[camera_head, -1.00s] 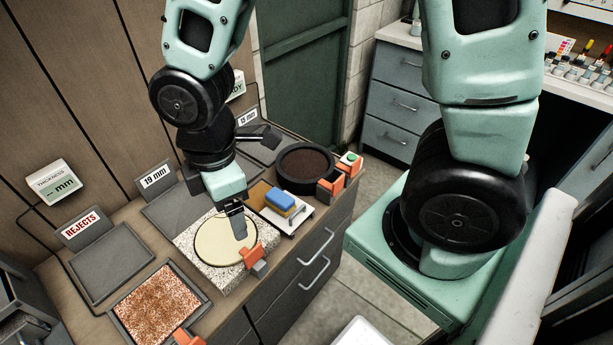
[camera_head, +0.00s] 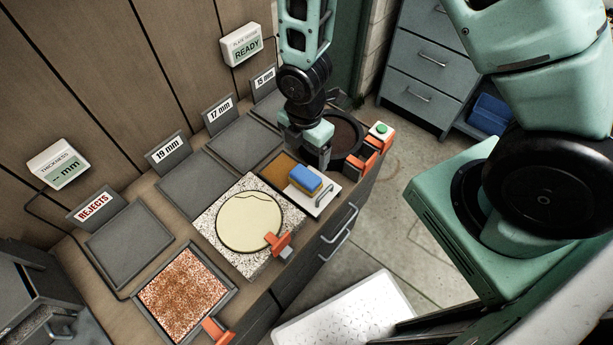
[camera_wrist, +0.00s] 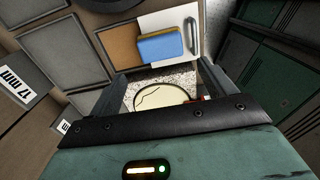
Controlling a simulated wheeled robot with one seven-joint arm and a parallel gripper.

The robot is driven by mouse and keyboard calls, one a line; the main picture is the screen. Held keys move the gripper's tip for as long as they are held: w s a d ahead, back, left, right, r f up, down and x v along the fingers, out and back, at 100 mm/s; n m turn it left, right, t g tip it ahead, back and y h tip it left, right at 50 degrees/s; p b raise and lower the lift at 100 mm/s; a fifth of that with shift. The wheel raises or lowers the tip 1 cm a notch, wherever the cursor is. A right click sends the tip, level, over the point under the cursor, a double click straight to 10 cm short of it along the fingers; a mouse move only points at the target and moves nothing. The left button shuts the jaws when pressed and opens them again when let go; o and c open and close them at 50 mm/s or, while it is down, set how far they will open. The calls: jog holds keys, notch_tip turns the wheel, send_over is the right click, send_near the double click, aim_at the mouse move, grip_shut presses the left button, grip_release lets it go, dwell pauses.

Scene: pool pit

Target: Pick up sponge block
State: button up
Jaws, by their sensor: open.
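In the wrist view the sponge block (camera_wrist: 160,46) shows whole beyond the open, empty fingers of my gripper (camera_wrist: 165,82). The fingertips are partly hidden in the head view.
A speckled stone slab (camera_head: 213,225) with a pale round disc (camera_head: 248,222) and an orange clamp (camera_head: 279,243) is left of the board. A dark round dish (camera_head: 345,135) stands behind my gripper. Grey trays and an orange-speckled tray (camera_head: 185,293) fill the counter.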

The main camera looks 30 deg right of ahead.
aim_at(305, 175)
notch_tip(305, 175, down, 6)
jog(key=shift+r+p, duration=0.15)
jog(key=shift+p, duration=0.4)
jog(key=shift+f+p, duration=1.15)
jog(key=shift+f, duration=1.5)
jog(key=c, duration=0.7)
jog(key=shift+r, duration=0.2)
jog(key=shift+r+b, duration=1.25)
jog(key=shift+r, duration=3.6)
jog(key=o, duration=0.4)
jog(key=shift+c, duration=1.2)
